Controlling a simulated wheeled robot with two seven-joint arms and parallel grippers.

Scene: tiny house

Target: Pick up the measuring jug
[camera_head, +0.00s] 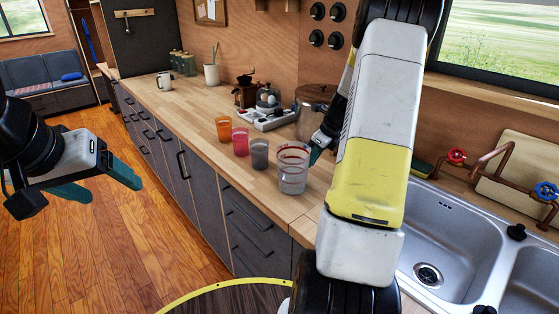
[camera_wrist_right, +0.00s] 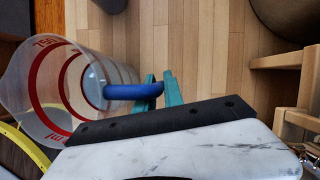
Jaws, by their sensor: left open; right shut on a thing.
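The measuring jug (camera_head: 292,168) is clear plastic with red markings, near the counter's front edge in the head view. In the right wrist view the jug (camera_wrist_right: 60,90) lies to the left, with its blue handle (camera_wrist_right: 135,91) between the teal fingers. My right gripper (camera_wrist_right: 161,90) is shut on that handle. In the head view my right arm hides most of this gripper; a teal fingertip shows beside the jug. I cannot tell whether the jug touches the counter. My left gripper (camera_head: 112,180) is open and empty over the floor at the left.
Orange (camera_head: 224,129), pink (camera_head: 241,141) and grey (camera_head: 260,154) cups stand in a row left of the jug. A large pot (camera_head: 312,100) and a tray (camera_head: 268,120) are behind. The sink (camera_head: 440,245) is at right. The counter's left stretch has free room.

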